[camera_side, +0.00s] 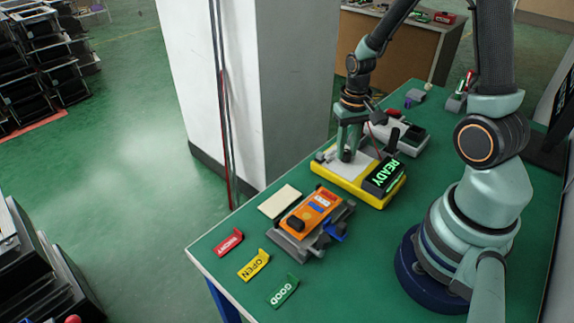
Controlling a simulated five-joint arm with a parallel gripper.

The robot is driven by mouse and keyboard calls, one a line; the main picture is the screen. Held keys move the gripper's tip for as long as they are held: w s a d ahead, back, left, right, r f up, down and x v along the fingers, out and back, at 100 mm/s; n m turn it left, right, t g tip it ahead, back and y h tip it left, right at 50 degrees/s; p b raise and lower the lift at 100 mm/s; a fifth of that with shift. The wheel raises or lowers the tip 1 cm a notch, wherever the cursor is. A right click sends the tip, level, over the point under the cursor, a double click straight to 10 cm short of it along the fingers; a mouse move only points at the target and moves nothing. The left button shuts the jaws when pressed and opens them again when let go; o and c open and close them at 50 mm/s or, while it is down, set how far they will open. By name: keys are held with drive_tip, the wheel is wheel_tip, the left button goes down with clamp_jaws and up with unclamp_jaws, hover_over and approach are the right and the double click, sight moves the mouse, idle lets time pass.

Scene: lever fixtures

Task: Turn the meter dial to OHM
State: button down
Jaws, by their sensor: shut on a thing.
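The meter (331,171) has a yellow body with a pale top face and lies on the green table. Its dark display (384,176) reads READY in green letters. My gripper (346,156) points down onto the pale face, left of the display, and is shut on the dial there. The dial is hidden between the fingers, so its pointer and markings cannot be read.
An orange unit (316,208) sits in a grey fixture in front of the meter, beside a cream pad (280,201). A grey device (410,137) is behind the meter.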

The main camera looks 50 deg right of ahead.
sight(346, 152)
idle(0.3)
drive_tip(key=c, duration=0.6)
unclamp_jaws()
drive_tip(key=shift+c, duration=0.2)
drive_tip(key=shift+r, duration=0.1)
wheel_tip(346, 152, up, 12)
drive_tip(key=s+a+r+n+t, duration=0.2)
drive_tip(key=a+r+n+t, duration=0.3)
drive_tip(key=a+r, duration=0.3)
drive_tip(key=a+n, duration=0.1)
drive_tip(key=a, duration=0.2)
drive_tip(key=shift+a+r+t, duration=0.25)
drive_tip(key=shift+t, duration=0.05)
